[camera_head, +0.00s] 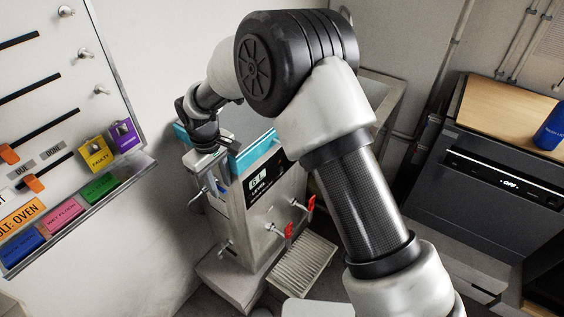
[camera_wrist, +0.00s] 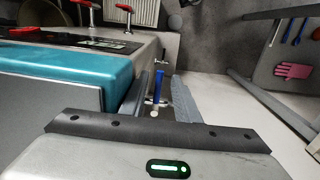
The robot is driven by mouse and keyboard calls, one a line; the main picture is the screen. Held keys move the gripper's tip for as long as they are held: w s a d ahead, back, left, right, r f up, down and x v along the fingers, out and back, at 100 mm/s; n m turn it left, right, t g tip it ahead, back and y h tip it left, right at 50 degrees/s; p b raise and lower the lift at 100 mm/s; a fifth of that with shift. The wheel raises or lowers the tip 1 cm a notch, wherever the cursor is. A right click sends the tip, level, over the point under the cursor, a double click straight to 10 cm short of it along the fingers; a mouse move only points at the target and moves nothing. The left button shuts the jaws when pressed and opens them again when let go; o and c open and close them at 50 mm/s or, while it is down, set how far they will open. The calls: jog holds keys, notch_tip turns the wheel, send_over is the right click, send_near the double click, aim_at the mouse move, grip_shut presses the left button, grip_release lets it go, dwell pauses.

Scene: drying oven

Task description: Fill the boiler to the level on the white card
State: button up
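The boiler is a steel box with a teal top edge and a dark front panel (camera_head: 258,183) with a lit display marked LEVEL; its digits are too small to read surely. Two red-handled taps (camera_head: 289,231) stick out of its front. The teal edge (camera_wrist: 70,75) fills the left of the wrist view. My gripper (camera_head: 207,163) is over the boiler's left side, pointing down. In the wrist view its fingers (camera_wrist: 160,100) are apart, with a blue-handled fitting (camera_wrist: 159,78) showing between and beyond them; I cannot tell whether they touch it. I cannot make out the white card.
A slatted drip tray (camera_head: 303,264) lies below the taps. A board with coloured blocks and sliders (camera_head: 60,130) is on the left wall. A dark appliance reading OFF (camera_head: 490,180) and a blue bottle (camera_head: 553,128) are at right. Pink gloves (camera_wrist: 293,71) show in the wrist view.

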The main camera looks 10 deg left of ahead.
notch_tip(320, 180, up, 18)
jog(key=f+p, duration=0.1)
jog(key=d+r+m+t+p, duration=0.1)
jog(key=d+r+m+p, duration=0.15)
jog(key=d+r, duration=0.75)
jog(key=s+d+r+m+t+p, duration=0.1)
jog(key=s+d+r+m+p, duration=0.1)
jog(key=s+d+r, duration=0.35)
jog(key=s+d+r+m+t+p, duration=0.1)
jog(key=s+d+r+m, duration=0.1)
jog(key=d, duration=0.7)
jog(key=s+d+r+m+t+p, duration=0.1)
jog(key=s+d+r+m+p, duration=0.15)
jog(key=d, duration=0.45)
jog(key=s+d+m+t, duration=0.1)
jog(key=s+d+m, duration=0.1)
jog(key=s+d, duration=0.3)
jog(key=s, duration=0.3)
jog(key=shift+s+d+f+m+p, duration=0.2)
jog(key=shift+s+d+m+p, duration=0.15)
jog(key=shift+m+p, duration=0.05)
